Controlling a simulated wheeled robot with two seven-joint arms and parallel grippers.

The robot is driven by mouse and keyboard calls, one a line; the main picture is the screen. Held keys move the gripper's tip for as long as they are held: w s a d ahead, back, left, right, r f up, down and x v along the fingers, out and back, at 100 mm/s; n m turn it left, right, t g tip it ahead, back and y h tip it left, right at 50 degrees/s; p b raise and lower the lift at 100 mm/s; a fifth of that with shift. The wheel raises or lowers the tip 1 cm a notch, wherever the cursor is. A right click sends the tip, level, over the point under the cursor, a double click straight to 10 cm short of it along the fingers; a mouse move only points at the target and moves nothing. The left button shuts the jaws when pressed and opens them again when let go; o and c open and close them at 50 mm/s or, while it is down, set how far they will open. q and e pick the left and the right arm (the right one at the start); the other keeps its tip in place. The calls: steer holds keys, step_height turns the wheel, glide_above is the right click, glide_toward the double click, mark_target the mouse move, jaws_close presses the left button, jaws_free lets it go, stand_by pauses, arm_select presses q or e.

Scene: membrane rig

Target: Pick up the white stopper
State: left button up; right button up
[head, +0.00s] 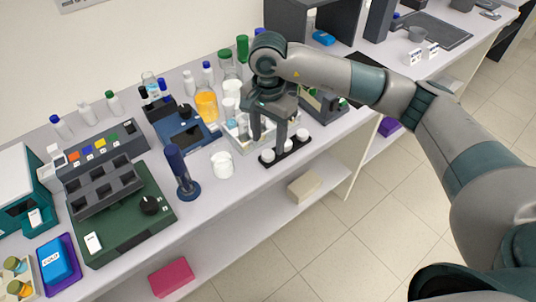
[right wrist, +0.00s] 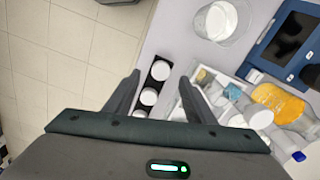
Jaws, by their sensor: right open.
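A black rack (head: 288,152) stands near the front edge of the bench and holds a row of round white-topped pieces. One white stopper (head: 267,155) sits at its left end, and another white top (head: 302,133) is at its right end. My right gripper (head: 268,138) is open and points down just above the rack. In the right wrist view, the open right gripper (right wrist: 160,77) has the far white stopper (right wrist: 161,70) between its fingertips, with no grip on it. The nearer white tops (right wrist: 149,97) lie behind it in the row. My left gripper is out of view.
A white beaker (head: 222,165) and a dark blue upright tool (head: 180,172) stand left of the rack. A pale tray with vials (right wrist: 205,100) sits close beside the rack. An orange-filled bottle (head: 206,105) is behind. The bench's front edge is close to the rack.

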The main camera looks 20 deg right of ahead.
mark_target(268, 153)
steer(key=shift+f+p, duration=0.6)
steer(key=shift+p, duration=0.05)
step_height(268, 153, down, 3)
steer(key=shift+r+p, duration=0.1)
steer(key=shift+p, duration=0.7)
steer(key=shift+w+f, duration=0.1)
steer(key=shift+f, duration=0.35)
steer(key=c, duration=1)
